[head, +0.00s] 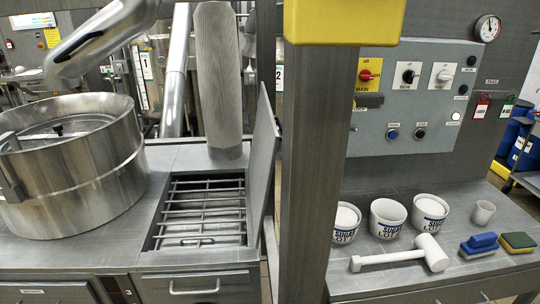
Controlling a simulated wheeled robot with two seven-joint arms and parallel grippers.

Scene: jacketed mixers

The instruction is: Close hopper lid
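The hopper lid (264,150) is a flat grey metal panel. It stands open, nearly upright, along the right side of a rectangular hopper opening in the counter. The opening is uncovered and shows a grate (200,208) of metal bars with dark space below. The lid is seen almost edge-on, and a grey post is just to its right. Neither of my grippers shows in the head view.
A ribbed duct (220,80) comes down behind the grate. A round steel vessel (70,165) stands at left. A thick grey post (312,170) with a yellow block (343,20) divides the view.

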